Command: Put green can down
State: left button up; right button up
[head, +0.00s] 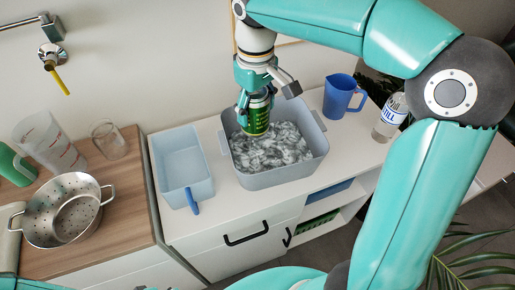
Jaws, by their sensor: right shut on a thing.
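The green can (256,117) is upright in my right gripper (258,95). The gripper points down and is shut on the can's upper part, hiding some of it. The can is over the grey bin (272,180), which holds crumpled grey-white material (272,150). The can's lower end overlaps the back part of that filling in the picture; I cannot tell whether it touches it. My left gripper is not in view.
A blue-grey tray (203,188) stands left of the bin. A blue jug (338,97) and a clear bottle (388,120) stand to the right. A metal colander (98,187), measuring jug (50,143) and glass (110,140) are on the wooden counter at left.

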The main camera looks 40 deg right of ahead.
aim_at(256, 119)
notch_tip(256, 119, down, 16)
jog(key=shift+r+b, duration=0.1)
jog(key=shift+b, duration=0.25)
jog(key=shift+f, duration=0.2)
jog(key=o, duration=1.5)
jog(key=shift+r, duration=0.1)
notch_tip(256, 119, up, 12)
jog(key=shift+r+p, duration=0.1)
jog(key=shift+p, duration=0.25)
